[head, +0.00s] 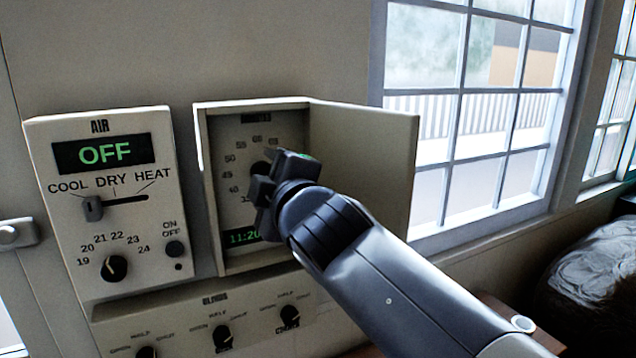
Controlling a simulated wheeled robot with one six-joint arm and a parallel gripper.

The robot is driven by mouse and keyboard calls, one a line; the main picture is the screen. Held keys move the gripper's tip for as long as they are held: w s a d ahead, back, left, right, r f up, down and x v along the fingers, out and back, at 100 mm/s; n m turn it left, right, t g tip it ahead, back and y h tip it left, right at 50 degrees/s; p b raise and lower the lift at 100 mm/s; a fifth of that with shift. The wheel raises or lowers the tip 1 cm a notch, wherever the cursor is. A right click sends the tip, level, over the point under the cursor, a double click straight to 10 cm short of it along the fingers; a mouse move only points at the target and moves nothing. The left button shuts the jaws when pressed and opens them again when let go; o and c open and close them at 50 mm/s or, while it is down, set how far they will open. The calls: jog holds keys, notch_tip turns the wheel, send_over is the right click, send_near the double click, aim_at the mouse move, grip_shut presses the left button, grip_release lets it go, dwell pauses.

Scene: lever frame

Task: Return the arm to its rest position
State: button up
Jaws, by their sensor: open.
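My gripper (268,178) is at the end of my arm, in front of the dial box (202,190) on the wall. Its jaws are open, close to the dark knob (261,168) inside the box, and partly cover it. I cannot tell whether they touch it. The box's door (365,160) stands open to the right, and my arm reaches in past its lower edge. Numbers ring the knob, and a green display (244,237) below reads about 11:20, partly hidden by my gripper.
Left of the box is the AIR panel (60,185), its screen reading OFF, with a slider and a dial. Below is a blinds panel (185,318) with several knobs. A window (470,110) is at right, with a dark rounded object (590,285) below it. A door handle (15,234) is far left.

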jog(key=shift+s, duration=0.1)
jog(key=b+v, duration=0.1)
jog(key=v, duration=0.9)
jog(key=p+x, duration=0.1)
jog(key=x, duration=0.9)
jog(key=shift+s+d+m+b, duration=0.45)
jog(key=shift+s+m+b, duration=0.25)
jog(key=shift+m, duration=1.25)
jog(key=shift+s+d+m+b, duration=0.5)
jog(key=shift+s+m, duration=0.3)
jog(key=shift+m, duration=1.1)
jog(key=shift+s+d+m+b, duration=0.4)
jog(key=shift+s+m+b, duration=0.35)
jog(key=shift+m, duration=1.2)
